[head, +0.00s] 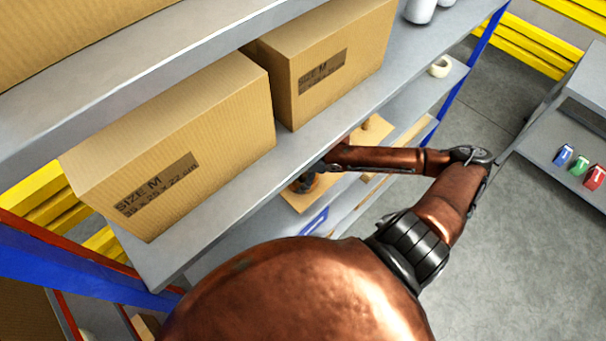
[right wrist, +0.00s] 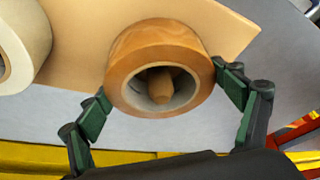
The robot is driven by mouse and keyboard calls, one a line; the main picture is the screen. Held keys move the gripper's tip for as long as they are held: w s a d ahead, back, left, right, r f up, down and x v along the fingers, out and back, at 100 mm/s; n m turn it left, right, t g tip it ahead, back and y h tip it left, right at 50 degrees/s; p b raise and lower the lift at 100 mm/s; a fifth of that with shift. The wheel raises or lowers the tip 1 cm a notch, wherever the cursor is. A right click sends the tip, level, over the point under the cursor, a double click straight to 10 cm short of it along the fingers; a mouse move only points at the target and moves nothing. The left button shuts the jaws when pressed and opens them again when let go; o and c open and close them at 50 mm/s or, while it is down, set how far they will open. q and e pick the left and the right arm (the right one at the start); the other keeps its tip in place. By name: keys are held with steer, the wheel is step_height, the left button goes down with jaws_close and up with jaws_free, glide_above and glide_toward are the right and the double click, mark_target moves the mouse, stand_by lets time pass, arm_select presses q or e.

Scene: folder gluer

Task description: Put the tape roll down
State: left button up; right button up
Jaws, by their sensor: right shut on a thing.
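The brown tape roll (right wrist: 130,72) is between the two green-padded fingers of my right gripper (right wrist: 160,80), which is shut on it. A rounded wooden peg (right wrist: 161,86) shows inside the roll's hole. A tan board (right wrist: 90,70) lies behind the roll; whether the roll touches it, I cannot tell. In the head view my right gripper (head: 304,184) reaches in under the shelf with the boxes, above a wooden board (head: 300,203); the roll itself is hard to make out there. My left gripper is not in view.
A cream roll (right wrist: 25,45) stands close left of the held roll in the wrist view. Cardboard boxes (head: 200,130) fill the grey shelf (head: 230,180) above my forearm. A blue post (head: 470,70) stands at the rack's right end. Open floor (head: 530,250) lies to the right.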

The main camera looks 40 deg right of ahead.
steer(key=o, duration=1.3)
steer(key=shift+r, duration=0.1)
steer(key=shift+s+d+r, duration=0.1)
steer(key=shift+d+r, duration=0.1)
steer(key=shift+r, duration=0.1)
steer(key=shift+b+v, duration=0.4)
steer(key=shift+v, duration=0.8)
steer(key=s+d, duration=0.3)
steer(key=s, duration=0.1)
steer(key=s+d+p, duration=0.1)
steer(key=s+d, duration=0.3)
steer(key=shift+s+d+f, duration=0.1)
steer(key=shift+s+d, duration=0.3)
steer(key=shift+d, duration=0.05)
